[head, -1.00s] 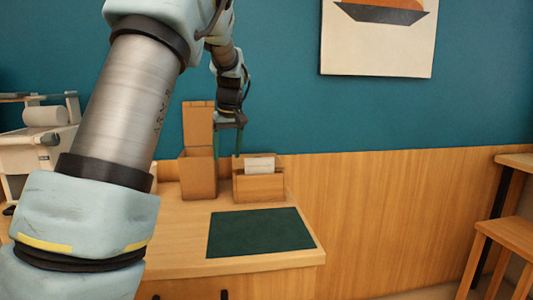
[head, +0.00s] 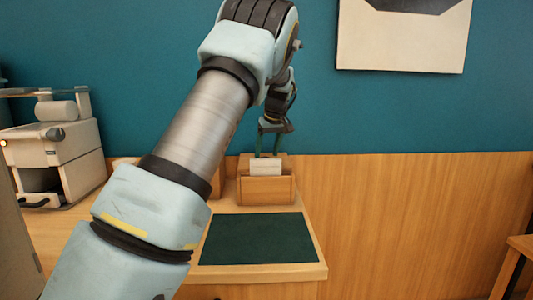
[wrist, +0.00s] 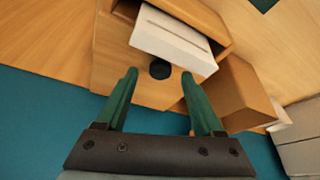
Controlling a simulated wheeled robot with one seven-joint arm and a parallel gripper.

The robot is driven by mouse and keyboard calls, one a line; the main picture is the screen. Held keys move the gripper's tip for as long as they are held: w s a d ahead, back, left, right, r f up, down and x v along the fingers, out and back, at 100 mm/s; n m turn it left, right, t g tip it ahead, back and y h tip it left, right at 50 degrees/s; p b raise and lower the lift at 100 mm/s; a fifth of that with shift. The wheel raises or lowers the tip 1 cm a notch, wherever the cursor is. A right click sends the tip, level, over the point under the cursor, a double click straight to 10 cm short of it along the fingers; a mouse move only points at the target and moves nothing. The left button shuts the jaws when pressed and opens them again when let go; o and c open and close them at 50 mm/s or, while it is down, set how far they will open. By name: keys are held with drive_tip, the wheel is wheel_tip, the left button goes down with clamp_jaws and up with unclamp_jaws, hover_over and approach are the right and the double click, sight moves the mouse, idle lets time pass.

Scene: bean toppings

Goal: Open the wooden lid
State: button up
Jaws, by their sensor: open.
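A wooden box (head: 265,190) stands at the back of the counter with a white block (head: 267,168) in its front part. In the wrist view, a wooden panel (wrist: 120,78) beside the white block carries a round black knob. I cannot tell whether this panel is the lid. My gripper (head: 267,153) is open, its green fingers pointing down over the back of the box. In the wrist view, my gripper (wrist: 158,74) has one finger on each side of the knob, with nothing held. Contact cannot be told.
A second wooden box (wrist: 240,95) stands beside the first; my arm mostly hides it in the head view. A dark green mat (head: 258,240) lies in front. A pale machine (head: 60,150) stands at left. A teal wall is behind.

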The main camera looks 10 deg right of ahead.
drive_tip(key=shift+x, duration=0.85)
drive_tip(key=shift+c, duration=0.2)
clamp_jaws()
drive_tip(key=shift+a, duration=0.1)
idle(0.5)
